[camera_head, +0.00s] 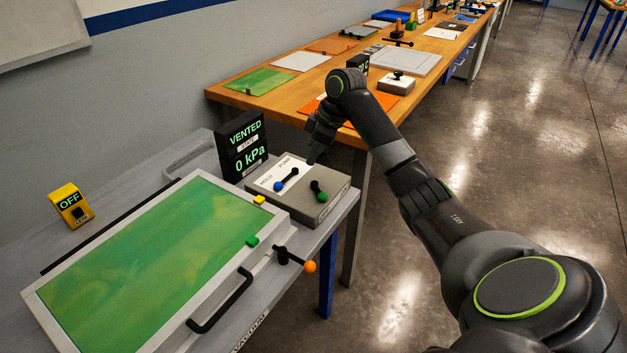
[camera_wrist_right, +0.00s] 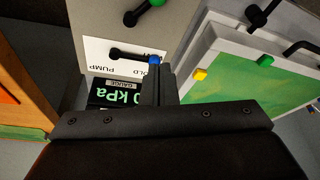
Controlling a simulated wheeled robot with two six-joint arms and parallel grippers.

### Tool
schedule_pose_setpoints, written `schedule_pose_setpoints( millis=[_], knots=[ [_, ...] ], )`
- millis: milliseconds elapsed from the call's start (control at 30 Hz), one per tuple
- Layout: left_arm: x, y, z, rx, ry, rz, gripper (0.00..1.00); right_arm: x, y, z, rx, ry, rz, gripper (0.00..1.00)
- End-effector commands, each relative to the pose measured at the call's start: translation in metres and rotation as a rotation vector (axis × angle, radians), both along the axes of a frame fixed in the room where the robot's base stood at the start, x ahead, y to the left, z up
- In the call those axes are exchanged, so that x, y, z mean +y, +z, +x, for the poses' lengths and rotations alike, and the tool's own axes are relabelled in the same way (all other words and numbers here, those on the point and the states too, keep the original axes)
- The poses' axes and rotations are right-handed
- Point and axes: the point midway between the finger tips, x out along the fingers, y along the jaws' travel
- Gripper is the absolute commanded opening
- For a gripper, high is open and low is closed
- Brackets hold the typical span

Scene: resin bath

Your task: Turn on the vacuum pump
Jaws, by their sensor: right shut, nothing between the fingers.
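The grey valve box (camera_head: 325,209) carries a blue-knobbed black lever (camera_head: 280,186) on a white plate lettered HOLD and PUMP. The blue knob points towards the HOLD side; it also shows in the wrist view (camera_wrist_right: 154,60). A green-knobbed lever (camera_head: 322,197) sits beside it. My right gripper (camera_head: 313,156) is shut and empty, above the far part of the box. In the wrist view its fingertips (camera_wrist_right: 159,75) line up close to the blue knob, but the head view shows them apart. The gauge display (camera_head: 242,143) reads VENTED and 0 kPa. My left gripper is not in view.
A vacuum chamber with a green lid (camera_head: 150,262), black handle and orange-knobbed lever (camera_head: 309,266) stands left of the box. A yellow unit (camera_head: 70,205) reads OFF. A wooden bench (camera_head: 220,93) with trays and tools lies behind. Open floor is at right.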

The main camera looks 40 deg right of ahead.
Motion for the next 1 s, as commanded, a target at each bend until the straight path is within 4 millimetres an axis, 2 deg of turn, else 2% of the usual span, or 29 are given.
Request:
schedule_pose_setpoints(
  millis=[167, 567, 600, 700, 1000],
  knots=[
    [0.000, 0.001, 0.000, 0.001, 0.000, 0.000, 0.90, 0.005, -0.019, 0.004, 0.004, 0.000, 0.003, 0.00],
    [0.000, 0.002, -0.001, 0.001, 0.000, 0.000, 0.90, 0.026, -0.097, 0.025, 0.004, 0.000, 0.003, 0.00],
    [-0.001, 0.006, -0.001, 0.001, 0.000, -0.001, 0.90, 0.015, -0.095, 0.017, 0.003, -0.004, -0.004, 0.00],
    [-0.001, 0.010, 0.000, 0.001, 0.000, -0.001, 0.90, 0.006, -0.097, 0.007, 0.003, -0.002, -0.003, 0.00],
    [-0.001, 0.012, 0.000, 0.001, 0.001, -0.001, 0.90, -0.004, -0.101, -0.004, 0.000, -0.001, 0.000, 0.00]
  ],
)
